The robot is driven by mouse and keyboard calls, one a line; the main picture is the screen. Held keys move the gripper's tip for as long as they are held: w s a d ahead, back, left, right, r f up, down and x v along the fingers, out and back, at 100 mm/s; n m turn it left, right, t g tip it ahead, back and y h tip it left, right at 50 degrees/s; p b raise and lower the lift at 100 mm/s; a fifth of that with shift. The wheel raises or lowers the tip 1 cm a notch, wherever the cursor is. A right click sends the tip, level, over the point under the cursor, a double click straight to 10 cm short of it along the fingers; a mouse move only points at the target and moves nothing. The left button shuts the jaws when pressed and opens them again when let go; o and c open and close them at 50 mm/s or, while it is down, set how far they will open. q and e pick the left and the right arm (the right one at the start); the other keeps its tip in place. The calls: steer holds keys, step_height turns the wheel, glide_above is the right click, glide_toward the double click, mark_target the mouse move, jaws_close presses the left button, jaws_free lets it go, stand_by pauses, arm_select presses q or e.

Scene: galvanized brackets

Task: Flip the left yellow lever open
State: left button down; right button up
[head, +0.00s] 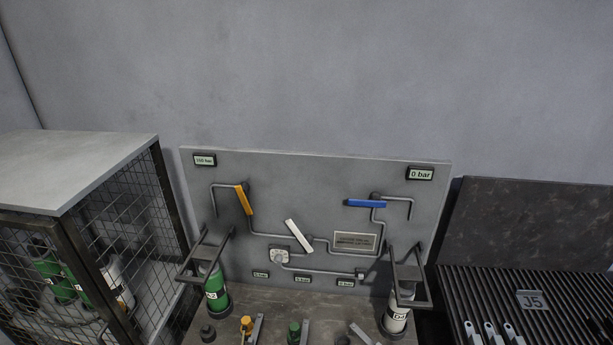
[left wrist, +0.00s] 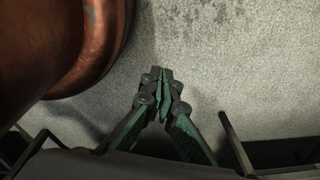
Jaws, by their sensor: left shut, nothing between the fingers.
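The left yellow lever (head: 244,199) is on the upper left of the grey wall panel (head: 310,172) in the head view. It is orange-yellow and slants steeply, its lower end to the right, on a grey pipe. No gripper is near it in that view. My left gripper (left wrist: 164,76) shows only in the left wrist view, with its green-sided fingers together and nothing between them. It is in front of a plain grey speckled surface (left wrist: 235,75). The lever is not seen in that view. My right gripper is in neither view.
A blue lever (head: 366,203) lies nearly level; a white lever (head: 299,236) slants below. Green (head: 216,292) and white (head: 397,312) cylinders stand before the panel. A mesh cage (head: 130,215) is left. A copper-coloured rounded body (left wrist: 85,40) is close to the left gripper.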

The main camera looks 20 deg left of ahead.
arm_select(q)
steer(key=w+r+m+t+y+p, duration=0.1)
steer(key=w+r+t+p, duration=0.1)
steer(key=w+r, duration=1.4)
steer(key=w+r+m+t+y+p, duration=0.1)
steer(key=w+r+m+t+p, duration=0.1)
steer(key=w+r, duration=1.4)
steer(key=w+a+r+m+t+y+p, duration=0.1)
steer(key=w+r+t+p, duration=0.3)
steer(key=w+r, duration=1.2)
steer(key=shift+w+a+r+p, duration=0.15)
steer(key=shift+r+p, duration=0.4)
steer(key=shift+r, duration=2.3)
steer(key=shift+w+d+r+p, duration=0.1)
steer(key=shift+r+p, duration=0.45)
steer(key=shift+r, duration=2.3)
steer(key=w+d+r+m+t+y+p, duration=0.15)
steer(key=w+r, duration=0.25)
steer(key=r, duration=0.6)
steer(key=w+d+r+m+t+y, duration=0.1)
steer(key=w+r+m+t, duration=0.2)
steer(key=r, duration=0.8)
steer(key=w+d+r+m+t+y, duration=0.1)
steer(key=w+r+t, duration=0.3)
steer(key=r, duration=0.6)
steer(key=w+a+f+g+p, duration=0.1)
steer(key=w+a+p, duration=0.2)
steer(key=w+a, duration=0.4)
steer(key=shift+w+f, duration=0.4)
steer(key=shift+w, duration=1)
